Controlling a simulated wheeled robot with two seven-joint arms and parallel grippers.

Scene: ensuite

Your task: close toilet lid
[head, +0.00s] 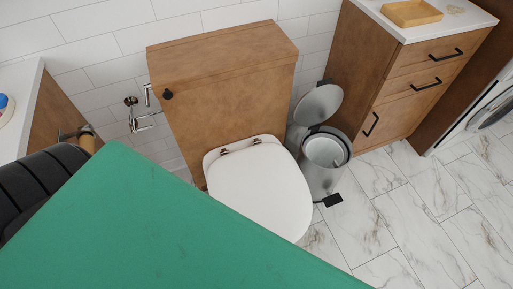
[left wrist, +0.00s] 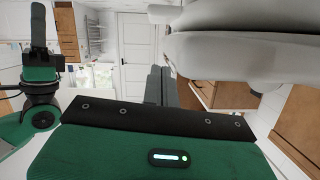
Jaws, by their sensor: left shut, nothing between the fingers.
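In the head view, the toilet has a white lid (head: 262,188) that lies down flat over the bowl, with its hinges at the back against the wooden cistern box (head: 225,100). The near left part of the toilet is hidden behind my green body. My left gripper (left wrist: 160,85) shows in the left wrist view as dark fingers, closed together and empty. A large pale grey rounded form (left wrist: 235,50) fills the upper right of that view close by; I cannot tell for certain whether it is the toilet.
A metal pedal bin (head: 325,160) with its lid raised stands right of the toilet. A wooden drawer cabinet (head: 410,85) with a tray on top is beyond it. Marble-look floor (head: 410,210) is clear at the right. A wall-mounted sprayer (head: 135,110) hangs left of the cistern.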

